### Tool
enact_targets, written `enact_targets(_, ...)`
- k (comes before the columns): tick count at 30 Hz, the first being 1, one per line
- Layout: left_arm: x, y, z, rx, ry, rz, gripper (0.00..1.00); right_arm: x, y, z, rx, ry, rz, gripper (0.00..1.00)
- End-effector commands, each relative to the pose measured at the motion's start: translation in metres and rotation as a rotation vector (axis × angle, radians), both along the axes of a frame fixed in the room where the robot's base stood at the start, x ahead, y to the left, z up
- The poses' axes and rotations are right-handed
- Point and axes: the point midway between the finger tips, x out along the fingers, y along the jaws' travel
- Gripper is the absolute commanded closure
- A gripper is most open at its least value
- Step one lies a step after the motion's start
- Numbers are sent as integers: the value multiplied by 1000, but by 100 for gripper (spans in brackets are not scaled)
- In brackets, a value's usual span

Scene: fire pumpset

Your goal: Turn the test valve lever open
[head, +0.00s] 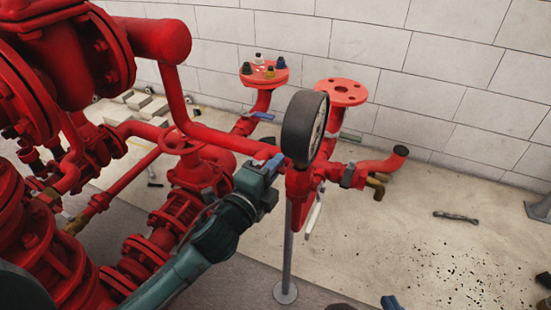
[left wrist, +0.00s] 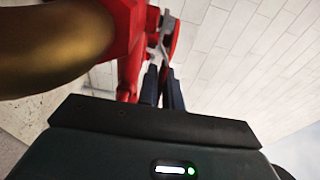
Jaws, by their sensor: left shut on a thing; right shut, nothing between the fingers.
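My left gripper (head: 273,163) is at the red pipework just left of the round pressure gauge (head: 304,128). Its dark blue fingers (left wrist: 164,88) are shut in the left wrist view, at the end of a thin grey lever (left wrist: 153,42) beside a red fitting. I take this lever to be the test valve lever; in the head view the gripper and pipework hide it. My right gripper (head: 390,302) shows only as blue fingertips at the bottom edge of the head view. It is shut and empty, well apart from the pipework.
A blue-handled valve (head: 262,116) and a green-handled valve (head: 350,135) sit on the flanged outlets behind. A large brass pipe (left wrist: 55,45) is close on the left in the wrist view. A wrench (head: 456,216) lies on the floor at right, with free room around it.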

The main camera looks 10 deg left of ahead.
Motion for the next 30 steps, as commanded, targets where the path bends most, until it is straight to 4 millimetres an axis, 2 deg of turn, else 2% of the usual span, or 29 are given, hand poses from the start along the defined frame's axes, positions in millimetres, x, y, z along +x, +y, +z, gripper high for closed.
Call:
enact_targets(10,-2,1,0,-2,1,-25,100,7,4,-4,5,12,2,100)
enact_targets(11,-2,1,0,-2,1,-24,92,7,4,-4,5,11,2,100)
enact_targets(12,-2,1,0,-2,1,-24,89,7,4,-4,5,10,1,100)
enact_targets(19,-2,1,0,-2,1,-24,71,6,3,-2,5,7,-1,100)
enact_targets(26,-2,1,0,-2,1,-24,71,7,2,1,7,2,-1,100)
enact_targets(30,-12,4,-1,-1,3,-24,71,7,2,1,6,2,-1,100)
